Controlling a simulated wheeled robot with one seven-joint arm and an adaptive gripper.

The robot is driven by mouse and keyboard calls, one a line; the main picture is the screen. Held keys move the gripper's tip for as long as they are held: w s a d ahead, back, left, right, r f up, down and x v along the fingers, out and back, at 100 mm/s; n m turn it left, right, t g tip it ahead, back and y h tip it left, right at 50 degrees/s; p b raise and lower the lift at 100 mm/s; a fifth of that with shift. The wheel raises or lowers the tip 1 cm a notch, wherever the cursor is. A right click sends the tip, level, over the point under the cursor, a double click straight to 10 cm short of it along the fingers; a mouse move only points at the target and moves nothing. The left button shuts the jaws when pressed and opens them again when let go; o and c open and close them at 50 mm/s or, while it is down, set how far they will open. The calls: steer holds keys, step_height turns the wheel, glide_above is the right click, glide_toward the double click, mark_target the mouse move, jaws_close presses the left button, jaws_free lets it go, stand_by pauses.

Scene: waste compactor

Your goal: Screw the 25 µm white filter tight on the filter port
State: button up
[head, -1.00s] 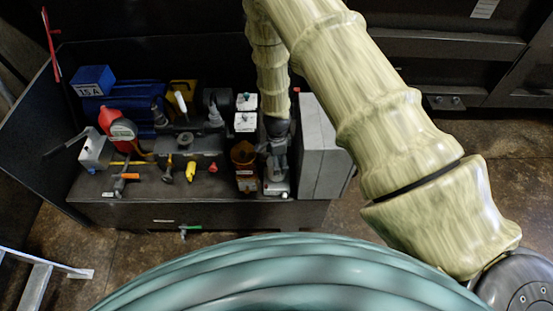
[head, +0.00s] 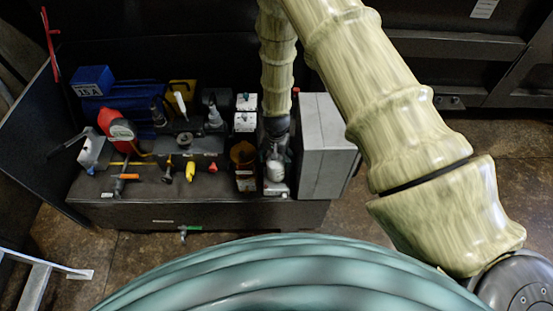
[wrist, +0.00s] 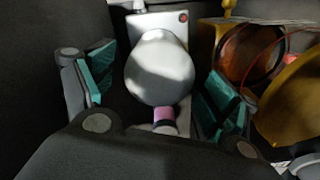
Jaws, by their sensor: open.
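A white, rounded filter (wrist: 160,70) stands in the middle of the wrist view, with a pink band (wrist: 164,113) showing at its near end. A pale base plate (wrist: 180,20) lies behind and under it. In the head view the white filter (head: 275,171) shows at the front of the grey unit, just below my gripper (head: 275,143). My gripper (wrist: 158,98) is open. Its teal-padded fingers are left and right of the filter, with a gap on each side. The port and thread are hidden, and I cannot read a 25 µm mark.
A brown cup (wrist: 250,55) and a yellow object (wrist: 292,100) are close right in the wrist view. In the head view a grey box (head: 325,150) stands right of the unit, and an amber container (head: 243,154) stands left. Several tools crowd the bench's left side.

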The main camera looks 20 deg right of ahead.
steer(key=n, duration=0.4)
steer(key=shift+n, duration=0.4)
steer(key=n, duration=0.4)
steer(key=shift+n, duration=0.4)
steer(key=c, duration=1.2)
steer(key=shift+o, duration=0.2)
steer(key=m, duration=0.5)
steer(key=shift+m, duration=0.3)
steer(key=m, duration=0.4)
steer(key=shift+m, duration=0.4)
